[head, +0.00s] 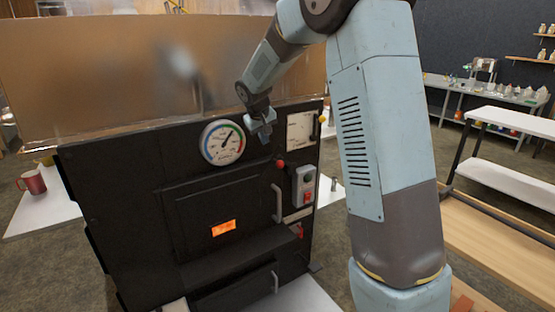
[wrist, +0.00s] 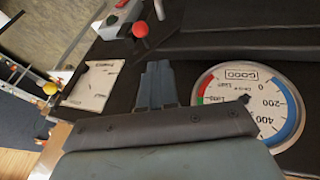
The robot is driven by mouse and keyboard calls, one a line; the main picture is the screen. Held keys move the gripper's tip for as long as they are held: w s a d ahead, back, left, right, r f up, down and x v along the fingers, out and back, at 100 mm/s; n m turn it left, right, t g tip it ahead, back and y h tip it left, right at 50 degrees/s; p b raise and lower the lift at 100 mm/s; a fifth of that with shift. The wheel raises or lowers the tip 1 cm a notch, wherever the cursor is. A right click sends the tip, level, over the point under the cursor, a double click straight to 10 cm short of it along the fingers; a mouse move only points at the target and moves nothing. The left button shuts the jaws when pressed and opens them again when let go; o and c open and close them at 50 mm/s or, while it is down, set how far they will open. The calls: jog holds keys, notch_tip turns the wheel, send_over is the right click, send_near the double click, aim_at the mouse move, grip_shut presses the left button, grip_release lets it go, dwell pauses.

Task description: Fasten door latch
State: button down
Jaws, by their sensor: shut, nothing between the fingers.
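The black evaporator door (head: 185,205) has a small glowing orange window and looks closed. A grey bar handle (head: 277,203) stands at its right side. A red ball knob (head: 281,164) sits near the door's upper right corner; it also shows in the wrist view (wrist: 140,29) on a short stem. I cannot tell whether this knob belongs to the latch or how the latch stands. My gripper (head: 266,138) is in front of the panel, right of the round gauge and above the red knob. Its fingers (wrist: 158,72) are shut and empty, apart from the knob.
The round gauge (head: 222,142) is close to my gripper's left. A white label plate (head: 300,128), a yellow ball knob (head: 322,118) and a grey switch box (head: 304,185) are at the right. A red mug (head: 33,182) stands on a white surface far left.

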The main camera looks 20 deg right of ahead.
jog(key=d+x, duration=0.2)
jog(key=x, duration=1.1)
jog(key=shift+d+r, duration=0.2)
jog(key=shift+d, duration=0.1)
